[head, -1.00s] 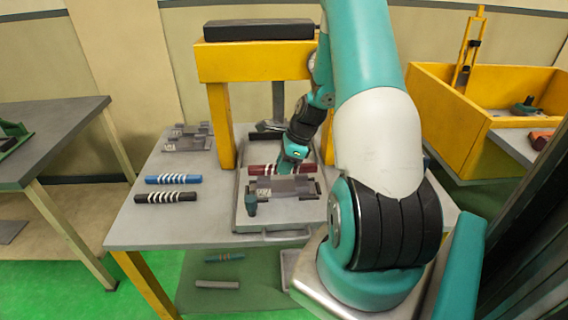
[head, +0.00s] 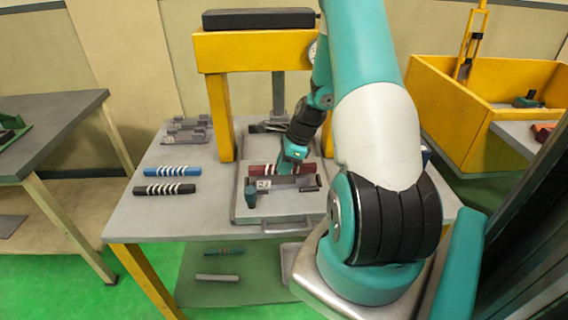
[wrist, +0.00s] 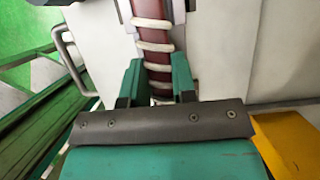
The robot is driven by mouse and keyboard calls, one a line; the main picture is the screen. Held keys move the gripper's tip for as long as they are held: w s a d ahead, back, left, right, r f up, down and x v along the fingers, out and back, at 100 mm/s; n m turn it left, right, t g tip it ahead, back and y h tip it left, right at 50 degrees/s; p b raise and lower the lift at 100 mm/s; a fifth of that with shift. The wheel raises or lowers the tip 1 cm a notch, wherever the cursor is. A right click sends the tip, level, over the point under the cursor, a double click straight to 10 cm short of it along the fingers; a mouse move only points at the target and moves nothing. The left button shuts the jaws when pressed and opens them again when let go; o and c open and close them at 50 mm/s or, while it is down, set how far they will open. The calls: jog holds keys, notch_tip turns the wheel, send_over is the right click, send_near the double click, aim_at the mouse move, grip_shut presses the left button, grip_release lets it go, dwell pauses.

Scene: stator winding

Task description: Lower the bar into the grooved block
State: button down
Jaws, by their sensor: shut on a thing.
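The dark red bar with white windings (head: 261,170) is held in my gripper (head: 291,163). In the wrist view the bar (wrist: 155,42) runs away from me between the two green fingers of my gripper (wrist: 157,82), which are shut on it. The grey grooved block (head: 285,183) sits on the tray (head: 270,214), with a white label on its left part. In the head view the bar lies along the block's upper edge, over or just behind it. Whether the bar touches the grooves is hidden by the gripper and the angle.
A small teal upright piece (head: 251,196) stands at the block's left. A blue wound bar (head: 181,170) and a black wound bar (head: 166,189) lie on the table's left. Grey blocks (head: 188,131) sit behind them. A yellow frame (head: 221,115) stands over the tray's back.

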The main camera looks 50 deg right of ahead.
jog(key=shift+f+b, duration=0.5)
jog(key=shift+f, duration=0.35)
dwell(0.4)
jog(key=shift+c, duration=2.3)
grip_release()
notch_tip(320, 180, up, 9)
jog(key=p, duration=0.8)
